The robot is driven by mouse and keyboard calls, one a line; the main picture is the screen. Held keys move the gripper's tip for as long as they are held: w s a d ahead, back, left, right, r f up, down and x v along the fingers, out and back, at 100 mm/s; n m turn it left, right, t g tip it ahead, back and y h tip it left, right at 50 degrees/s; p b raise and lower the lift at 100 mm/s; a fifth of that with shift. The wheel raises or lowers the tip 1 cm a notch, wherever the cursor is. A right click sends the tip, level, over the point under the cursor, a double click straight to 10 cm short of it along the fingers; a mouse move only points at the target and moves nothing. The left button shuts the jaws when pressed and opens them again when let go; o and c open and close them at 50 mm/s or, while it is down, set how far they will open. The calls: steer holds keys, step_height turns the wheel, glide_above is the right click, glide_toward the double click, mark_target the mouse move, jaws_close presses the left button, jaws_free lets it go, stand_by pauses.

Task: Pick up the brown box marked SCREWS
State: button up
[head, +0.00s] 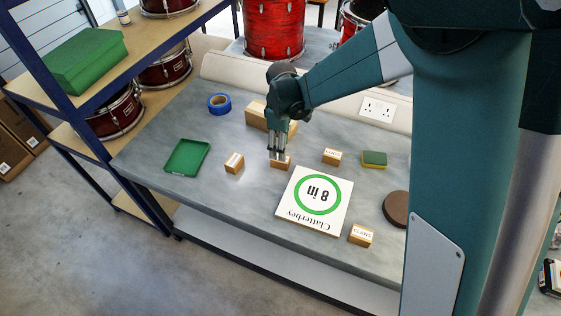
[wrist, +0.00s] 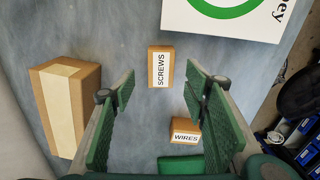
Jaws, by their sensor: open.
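The brown SCREWS box (wrist: 152,67) is small, with a white label, and lies on the grey bench in the wrist view, just past my open fingertips and roughly centred between them. In the head view the SCREWS box (head: 280,165) is directly below my gripper (head: 278,154), which partly covers it, and its label cannot be read there. My gripper (wrist: 159,80) points down with its green fingers apart and nothing between them. I cannot tell whether the fingertips touch the box.
The WIRES box (wrist: 186,126) sits close by, towards the green tray (head: 187,157). A larger taped box (wrist: 67,100) stands behind my gripper. A white sign (head: 315,201) lies in front to the right. Other small boxes (head: 332,156) (head: 361,235), a sponge (head: 374,159) and blue tape (head: 219,103) are farther off.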

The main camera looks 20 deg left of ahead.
steer(key=shift+f, duration=1)
steer(key=shift+f, duration=0.1)
steer(key=shift+s+a+f, duration=0.1)
steer(key=shift+f, duration=2.4)
steer(key=c, duration=1)
